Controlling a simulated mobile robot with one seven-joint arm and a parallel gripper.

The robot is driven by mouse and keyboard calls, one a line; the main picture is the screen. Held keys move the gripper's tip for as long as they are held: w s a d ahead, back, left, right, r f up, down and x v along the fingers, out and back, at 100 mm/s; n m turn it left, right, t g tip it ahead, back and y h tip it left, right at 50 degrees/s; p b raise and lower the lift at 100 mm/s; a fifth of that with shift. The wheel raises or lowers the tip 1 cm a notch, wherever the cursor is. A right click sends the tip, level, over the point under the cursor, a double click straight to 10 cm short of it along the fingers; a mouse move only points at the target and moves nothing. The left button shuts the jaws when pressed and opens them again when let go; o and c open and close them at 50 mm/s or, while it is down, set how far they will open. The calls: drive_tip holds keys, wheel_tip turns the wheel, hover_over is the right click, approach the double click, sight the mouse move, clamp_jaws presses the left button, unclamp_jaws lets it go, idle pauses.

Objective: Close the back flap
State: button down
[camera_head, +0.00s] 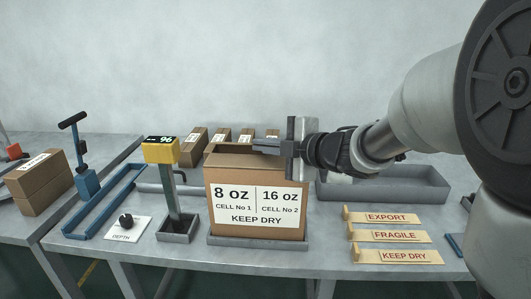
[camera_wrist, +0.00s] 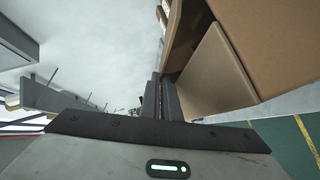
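The carton (camera_head: 257,220), brown with a printed label reading "8 oz", "16 oz" and "KEEP DRY", stands upright on the table. Its top looks at least partly open, with a brown panel along the rear edge (camera_head: 232,149); I cannot tell for sure that this is the back flap. My gripper (camera_head: 262,146) is above the carton's right rear part, its fingers pointing left. In the wrist view the fingers (camera_wrist: 163,98) look closed together, with no object clearly held. A brown cardboard panel (camera_wrist: 215,75) is close to their right; contact cannot be told.
A grey tray (camera_head: 420,190) lies right of the carton, behind the EXPORT, FRAGILE and KEEP DRY signs (camera_head: 390,236). A yellow display post (camera_head: 161,150) stands on the left. Several small cartons (camera_head: 193,147) stand behind. The carton sits on a low grey base (camera_head: 257,241).

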drive_tip(key=shift+s+f, duration=0.1)
drive_tip(key=shift+f, duration=0.05)
drive_tip(key=c, duration=2)
unclamp_jaws()
